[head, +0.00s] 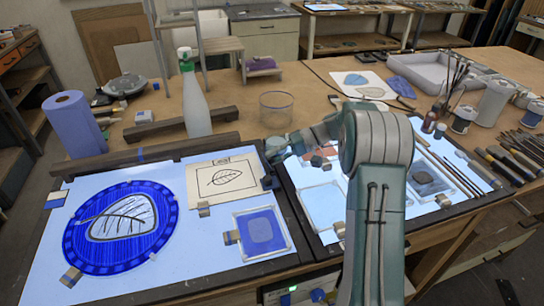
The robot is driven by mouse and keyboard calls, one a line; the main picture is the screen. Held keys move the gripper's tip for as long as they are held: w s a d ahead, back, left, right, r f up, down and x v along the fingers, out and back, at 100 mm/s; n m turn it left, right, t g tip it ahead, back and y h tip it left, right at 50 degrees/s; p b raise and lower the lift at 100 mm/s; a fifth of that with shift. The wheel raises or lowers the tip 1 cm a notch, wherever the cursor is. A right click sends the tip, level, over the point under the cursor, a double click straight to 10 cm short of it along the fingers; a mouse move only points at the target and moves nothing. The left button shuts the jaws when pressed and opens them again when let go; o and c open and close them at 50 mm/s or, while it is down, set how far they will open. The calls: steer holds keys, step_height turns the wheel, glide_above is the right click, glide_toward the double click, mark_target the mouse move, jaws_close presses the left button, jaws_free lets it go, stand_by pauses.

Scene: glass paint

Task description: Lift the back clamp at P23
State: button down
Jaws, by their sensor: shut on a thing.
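My gripper (269,182) is at the right edge of the left light table (140,180), just right of the cream leaf drawing (222,180). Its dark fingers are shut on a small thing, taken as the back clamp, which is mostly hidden. I cannot tell whether it is off the surface. Other small tan-and-grey clamps show: one (204,209) at the drawing's front edge, one (231,237) beside a small blue glass panel (262,229), and two by the round blue glass (120,227), at its back left (56,198) and front left (70,276).
A spray bottle (194,100), a glass bowl (276,109) and a blue paper roll (74,125) stand behind. A dark wooden bar (180,124) lies along the back. My arm covers part of the right light table (325,235). Brushes and jars (495,103) crowd the right.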

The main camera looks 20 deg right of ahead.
steer(key=shift+d+f+y, duration=0.2)
steer(key=shift+f+y, duration=0.1)
steer(key=shift+y, duration=0.2)
steer(key=shift+s+f, duration=0.1)
steer(key=c, duration=0.5)
jaws_free()
steer(key=shift+d+r, duration=0.1)
steer(key=shift+r, duration=0.1)
steer(key=v, duration=1.2)
steer(key=shift+d+f, duration=0.1)
steer(key=shift+f, duration=0.15)
